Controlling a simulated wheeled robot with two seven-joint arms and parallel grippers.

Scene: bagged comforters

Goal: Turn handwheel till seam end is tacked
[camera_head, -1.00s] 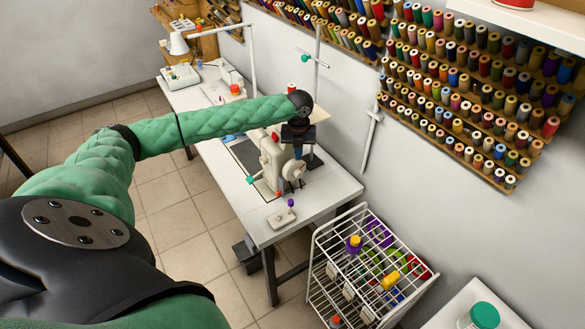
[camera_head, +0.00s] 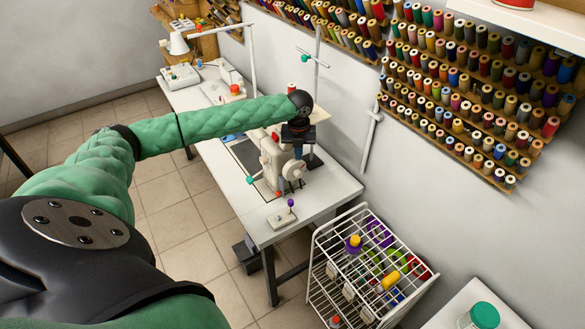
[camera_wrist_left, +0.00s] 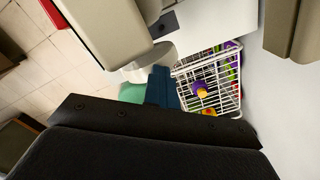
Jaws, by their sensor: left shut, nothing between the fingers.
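The cream sewing machine (camera_head: 270,160) stands on the white table, and its body fills the upper left of the left wrist view (camera_wrist_left: 105,30). Its pale handwheel (camera_head: 294,171) is on the end facing the table's near right edge. My left gripper (camera_head: 298,153) points down beside the handwheel, shut with nothing held. In the left wrist view its dark blue fingers (camera_wrist_left: 163,88) are close to a pale rounded part that looks like the handwheel (camera_wrist_left: 150,58). I cannot tell whether they touch. The needle, fabric and seam end are hidden. My right gripper is out of view.
A small white stand with a purple knob (camera_head: 283,216) sits on the table's near end. A white wire basket cart (camera_head: 366,262) with spools stands beside the table. Thread racks (camera_head: 480,90) cover the wall behind. Tiled floor is clear at left.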

